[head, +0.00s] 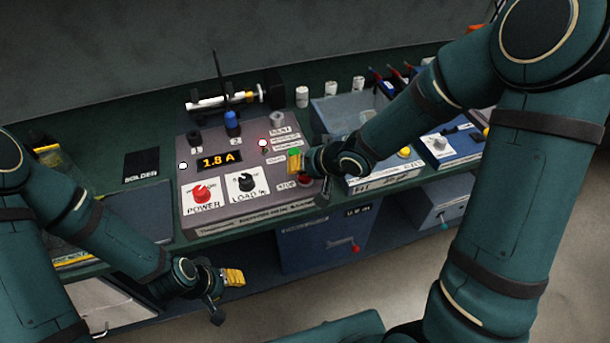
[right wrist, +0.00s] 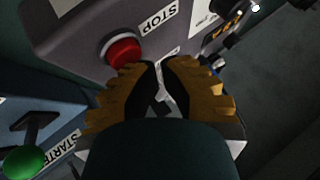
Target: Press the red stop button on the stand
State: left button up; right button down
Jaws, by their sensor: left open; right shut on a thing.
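The red stop button (right wrist: 124,52) sits in a grey ring on the grey panel, beside a STOP label (right wrist: 158,18). In the head view it shows small and dark red (head: 304,181) at the front right of the grey control panel (head: 260,208). My right gripper (head: 296,163) is at that corner, beside the button. In the right wrist view its yellow-backed fingers (right wrist: 160,62) are together; whatever is between them I cannot make out. The fingertips are close to the button, contact unclear. My left gripper (head: 236,277) is open and empty, in front of the bench.
The panel carries a red POWER knob (head: 201,194), a black LOAD knob (head: 246,182) and a 1.8 A display (head: 219,160). A grey-blue bin (head: 340,108) stands behind my right forearm.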

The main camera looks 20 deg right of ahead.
aim_at(300, 176)
jog(key=shift+f+b, duration=0.5)
jog(key=shift+f, duration=0.15)
dwell(0.6)
jog(key=shift+r, duration=0.1)
jog(key=shift+r+p, duration=0.95)
jog(key=shift+p, duration=0.2)
jog(key=shift+r, duration=0.1)
notch_tip(300, 176, up, 5)
jog(key=p, duration=0.5)
dwell(0.5)
